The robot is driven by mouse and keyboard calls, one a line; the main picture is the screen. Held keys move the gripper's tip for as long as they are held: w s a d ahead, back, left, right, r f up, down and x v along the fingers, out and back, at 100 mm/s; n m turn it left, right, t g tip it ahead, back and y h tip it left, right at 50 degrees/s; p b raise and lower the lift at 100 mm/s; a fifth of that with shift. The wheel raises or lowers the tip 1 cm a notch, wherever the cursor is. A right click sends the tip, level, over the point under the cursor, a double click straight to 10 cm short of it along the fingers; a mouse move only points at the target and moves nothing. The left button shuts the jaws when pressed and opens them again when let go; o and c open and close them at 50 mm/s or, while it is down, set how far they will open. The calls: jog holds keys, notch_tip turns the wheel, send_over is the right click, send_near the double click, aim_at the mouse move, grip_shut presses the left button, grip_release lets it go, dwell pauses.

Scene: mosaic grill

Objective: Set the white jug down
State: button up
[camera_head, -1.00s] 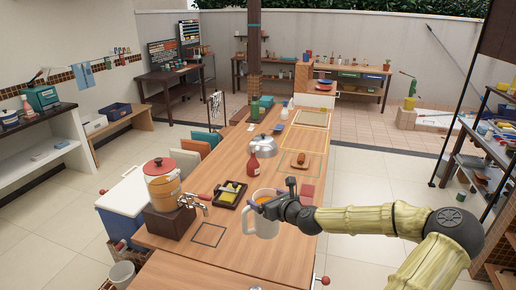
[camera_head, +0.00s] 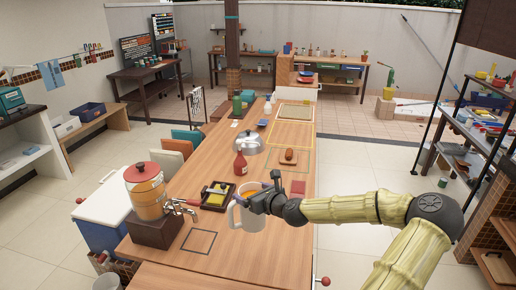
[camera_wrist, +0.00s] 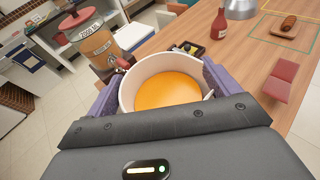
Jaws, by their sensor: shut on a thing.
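The white jug (camera_head: 247,218) is upright over the near part of the wooden table in the head view. Its handle faces left. In the wrist view the jug (camera_wrist: 128,92) is seen from above, with orange liquid inside. My gripper (camera_head: 262,196) is shut on the jug, with a finger on each side of it in the wrist view. I cannot tell whether the jug's base touches the table. A dark square outline (camera_head: 199,242) is marked on the table to the left of the jug.
The drink dispenser (camera_head: 147,195) with a red lid stands on a dark block left of the outline. A black tray (camera_head: 230,204), a red bottle (camera_head: 240,163) and a silver dome (camera_head: 249,143) lie beyond the jug. The table inside the outline is clear.

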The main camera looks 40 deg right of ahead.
aim_at(249, 225)
jog(key=shift+s+a+f+b, duration=0.1)
jog(key=shift+a+f+b, duration=0.1)
jog(key=shift+f+b, duration=0.2)
jog(key=f+b, duration=0.5)
jog(key=a+f+b, duration=0.1)
jog(key=f+b, duration=0.1)
jog(key=shift+w+f, duration=0.25)
jog(key=shift+f, duration=0.1)
jog(key=shift+r, duration=0.1)
jog(key=shift+f+b, duration=0.3)
jog(key=shift+f, duration=2.85)
jog(key=shift+f, duration=2)
